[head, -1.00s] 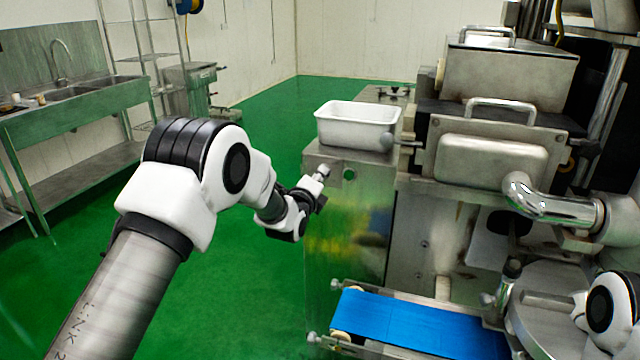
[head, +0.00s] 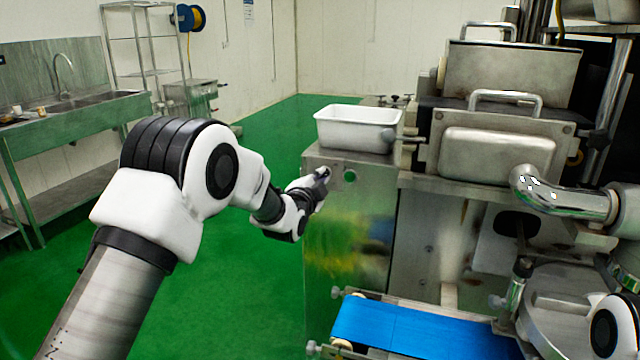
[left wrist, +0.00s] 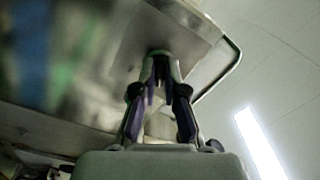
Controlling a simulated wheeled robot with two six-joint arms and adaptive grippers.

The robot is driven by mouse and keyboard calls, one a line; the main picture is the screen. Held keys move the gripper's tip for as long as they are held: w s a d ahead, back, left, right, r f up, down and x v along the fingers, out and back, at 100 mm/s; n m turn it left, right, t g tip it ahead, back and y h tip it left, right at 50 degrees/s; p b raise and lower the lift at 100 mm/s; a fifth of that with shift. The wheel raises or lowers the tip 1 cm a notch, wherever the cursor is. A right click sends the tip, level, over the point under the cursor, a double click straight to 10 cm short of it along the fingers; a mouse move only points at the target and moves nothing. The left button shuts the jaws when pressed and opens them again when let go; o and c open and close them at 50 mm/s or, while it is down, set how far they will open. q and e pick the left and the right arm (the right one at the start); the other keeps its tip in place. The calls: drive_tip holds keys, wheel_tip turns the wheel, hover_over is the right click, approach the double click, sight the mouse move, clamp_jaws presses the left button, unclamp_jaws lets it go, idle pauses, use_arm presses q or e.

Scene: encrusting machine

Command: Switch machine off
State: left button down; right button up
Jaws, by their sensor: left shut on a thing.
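The machine is a steel cabinet (head: 350,225) with hoppers and a conveyor. A green round button (head: 350,175) sits on its upper front panel. My left gripper (head: 322,178) is at the panel, left of this button, where a switch knob is hidden behind the fingers. In the left wrist view, the fingers (left wrist: 162,78) are shut around the dark, round knob (left wrist: 159,54) on the steel panel. Which way the knob is turned cannot be seen. Part of my right arm shows at the lower right edge; its gripper is not in view.
A white tub (head: 355,130) stands on the cabinet top, above the panel. A blue conveyor belt (head: 410,328) sticks out below. A bent chrome pipe (head: 560,195) is at the right. The green floor (head: 220,290) left of the cabinet is clear.

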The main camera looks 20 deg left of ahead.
use_arm(q)
drive_tip(key=shift+n+b, duration=0.35)
drive_tip(key=shift+n, duration=0.85)
drive_tip(key=c, duration=1.2)
unclamp_jaws()
drive_tip(key=shift+c, duration=0.2)
drive_tip(key=shift+s, duration=0.1)
drive_tip(key=s, duration=1.1)
drive_tip(key=shift+s+a, duration=0.2)
drive_tip(key=shift+s, duration=0.2)
drive_tip(key=shift+f, duration=0.15)
